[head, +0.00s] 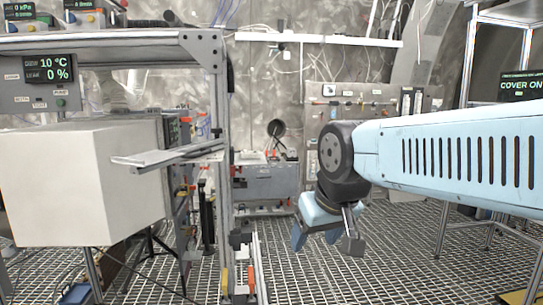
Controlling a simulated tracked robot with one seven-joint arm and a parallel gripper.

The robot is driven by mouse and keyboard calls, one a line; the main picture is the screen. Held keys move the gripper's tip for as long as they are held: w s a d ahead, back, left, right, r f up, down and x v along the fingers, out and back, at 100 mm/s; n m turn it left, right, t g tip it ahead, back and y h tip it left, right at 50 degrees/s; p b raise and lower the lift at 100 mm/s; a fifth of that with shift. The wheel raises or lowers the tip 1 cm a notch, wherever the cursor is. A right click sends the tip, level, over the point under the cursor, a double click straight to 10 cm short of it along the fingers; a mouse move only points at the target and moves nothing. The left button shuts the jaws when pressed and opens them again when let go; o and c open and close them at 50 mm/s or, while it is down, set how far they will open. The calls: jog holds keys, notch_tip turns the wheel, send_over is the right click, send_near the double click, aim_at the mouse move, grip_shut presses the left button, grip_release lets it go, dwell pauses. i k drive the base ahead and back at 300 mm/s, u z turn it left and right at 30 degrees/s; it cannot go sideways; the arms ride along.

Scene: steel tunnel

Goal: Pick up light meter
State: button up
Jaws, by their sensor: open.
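I cannot make out a light meter for certain in the head view. My gripper (326,241) hangs at the end of my blue arm, right of the picture's middle, pointing down above the grated floor. Its two fingers are apart, and I see nothing between them. A small blue object (75,294) is cut off at the bottom left edge; I cannot tell what it is.
A metal frame (221,170) stands left of my gripper, with a large pale box (80,185) beside it. A grey equipment box (265,181) stands at the back. Metal stands (470,60) rise at the right. Grated floor (390,270) lies open below my gripper.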

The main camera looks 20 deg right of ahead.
aim_at(245, 154)
jog(key=z, duration=0.65)
jog(key=i, duration=1.75)
jog(key=u, duration=0.35)
